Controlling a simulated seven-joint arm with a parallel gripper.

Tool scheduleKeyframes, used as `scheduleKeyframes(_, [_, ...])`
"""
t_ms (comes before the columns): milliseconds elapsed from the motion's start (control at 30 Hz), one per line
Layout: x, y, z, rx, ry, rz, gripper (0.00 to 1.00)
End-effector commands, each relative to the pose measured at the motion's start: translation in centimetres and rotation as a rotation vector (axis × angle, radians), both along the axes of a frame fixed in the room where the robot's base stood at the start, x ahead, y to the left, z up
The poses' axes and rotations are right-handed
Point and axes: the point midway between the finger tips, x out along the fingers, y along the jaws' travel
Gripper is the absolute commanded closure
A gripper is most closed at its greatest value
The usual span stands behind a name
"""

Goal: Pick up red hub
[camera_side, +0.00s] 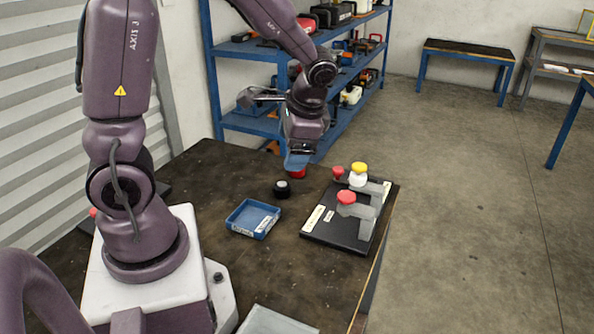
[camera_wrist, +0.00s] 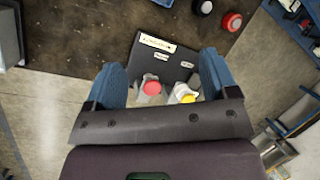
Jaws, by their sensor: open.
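Several red pieces show, and I cannot tell which is the red hub. One red cap (camera_side: 346,197) tops the near grey stand on a black board; it also shows in the wrist view (camera_wrist: 151,87). Another red piece (camera_side: 338,171) is beside the yellow cap (camera_side: 359,168). A third red piece (camera_side: 297,173) sits on the table, partly hidden below my gripper (camera_side: 298,162); it also shows at the top right of the wrist view (camera_wrist: 233,22). My gripper is open and empty, its blue fingers (camera_wrist: 162,75) wide apart, above the table.
The black board (camera_side: 318,232) with labels lies at the table's right edge. A blue tray (camera_side: 253,219) and a black round piece (camera_side: 282,189) are left of it. A blue shelf unit (camera_side: 245,50) stands behind the table. The far-left tabletop is mostly clear.

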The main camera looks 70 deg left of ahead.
Motion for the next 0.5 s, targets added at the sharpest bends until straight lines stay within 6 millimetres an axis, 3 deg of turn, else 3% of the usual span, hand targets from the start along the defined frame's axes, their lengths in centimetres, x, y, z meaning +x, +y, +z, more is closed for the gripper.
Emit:
scheduleKeyframes(33, [0.5, 1.6, -1.6, 0.04, 0.071, -0.036, 0.2])
scheduleKeyframes(300, [2.9, 10.5, -9.0, 0.258, 0.436, -0.358, 0.2])
scheduleKeyframes(500, [5.2, 16.4, -13.5, 0.403, 0.707, -0.683, 0.2])
